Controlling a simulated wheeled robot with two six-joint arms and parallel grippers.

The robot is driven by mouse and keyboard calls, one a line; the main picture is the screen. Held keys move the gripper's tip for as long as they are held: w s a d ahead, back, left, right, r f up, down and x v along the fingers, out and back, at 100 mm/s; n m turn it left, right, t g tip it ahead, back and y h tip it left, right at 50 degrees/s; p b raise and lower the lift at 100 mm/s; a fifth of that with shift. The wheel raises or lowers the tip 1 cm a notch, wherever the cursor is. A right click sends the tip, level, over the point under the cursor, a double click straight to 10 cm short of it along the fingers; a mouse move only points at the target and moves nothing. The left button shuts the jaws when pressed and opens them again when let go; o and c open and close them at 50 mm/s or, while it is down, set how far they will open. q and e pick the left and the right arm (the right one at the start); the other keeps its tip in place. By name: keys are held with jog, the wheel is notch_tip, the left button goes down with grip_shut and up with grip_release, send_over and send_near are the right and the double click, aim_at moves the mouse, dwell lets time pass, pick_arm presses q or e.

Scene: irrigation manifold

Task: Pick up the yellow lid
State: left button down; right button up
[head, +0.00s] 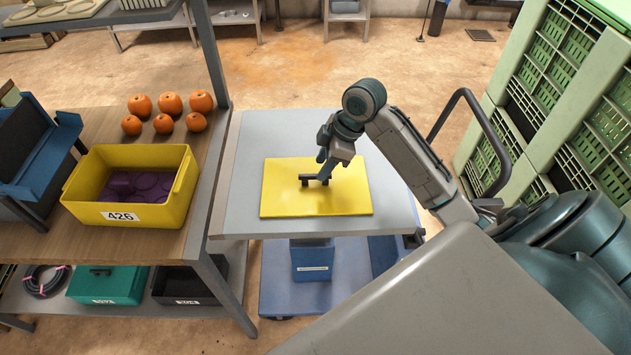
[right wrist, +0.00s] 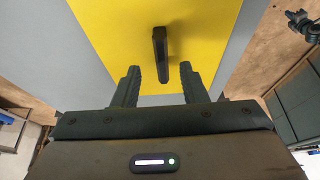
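The yellow lid (head: 285,198) lies flat on the grey top of a cart in the head view, and its yellow surface (right wrist: 205,35) fills the middle of the right wrist view. A dark bar handle (right wrist: 160,55) stands up from the lid's middle. My right gripper (right wrist: 158,68) is open, its two fingers apart with the handle between and just ahead of their tips. I cannot tell whether the fingers touch the lid. In the head view my right gripper (head: 318,178) hangs over the lid beside the handle. My left gripper is not in view.
A yellow bin (head: 120,214) labelled 426 stands on the wooden bench at left, with several orange fruits behind it. The cart top (head: 240,185) is otherwise clear. Green crates (head: 550,90) are stacked at right. A blue box (head: 312,262) sits below the cart top.

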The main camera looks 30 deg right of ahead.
jog(key=shift+w+a+f, duration=0.15)
jog(key=shift+a+f, duration=0.5)
jog(key=shift+f, duration=0.3)
jog(key=shift+w+f, duration=0.15)
jog(key=shift+f, duration=0.4)
grip_shut()
jog(key=shift+r+p, duration=0.1)
jog(key=shift+p, duration=0.2)
